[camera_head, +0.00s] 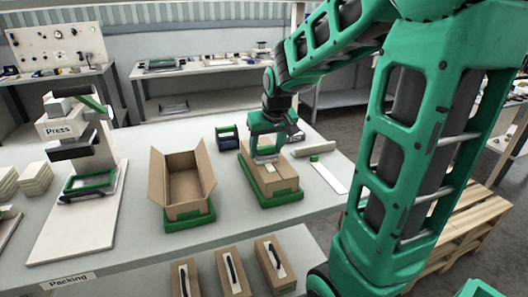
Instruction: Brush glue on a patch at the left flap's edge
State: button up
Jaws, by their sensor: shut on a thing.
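A cardboard box (281,187) with its top flaps folded in sits in a green tray (281,201) on the table. A small pale patch shows near the middle of its top. My gripper (266,157) points down just above this top, toward its back half. It is shut on a small greyish thing, likely the brush, mostly hidden by the fingers. I cannot tell whether its tip touches the cardboard. The flap edges are partly hidden under the gripper, and no glue can be made out.
An open, empty box (183,186) stands in another green tray to the left. A small green-topped block (313,158) and a white strip (329,177) lie to the right. A press (75,130) stands far left.

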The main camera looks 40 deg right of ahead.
jog(key=shift+w+d, duration=0.25)
jog(key=shift+w, duration=0.55)
jog(key=shift+w, duration=0.1)
jog(key=shift+w+d, duration=0.35)
jog(key=shift+w, duration=0.9)
jog(key=shift+w+d, duration=0.4)
jog(key=shift+w, duration=0.8)
jog(key=shift+w+d, duration=0.35)
jog(key=shift+w, duration=0.9)
notch_tip(320, 180, up, 6)
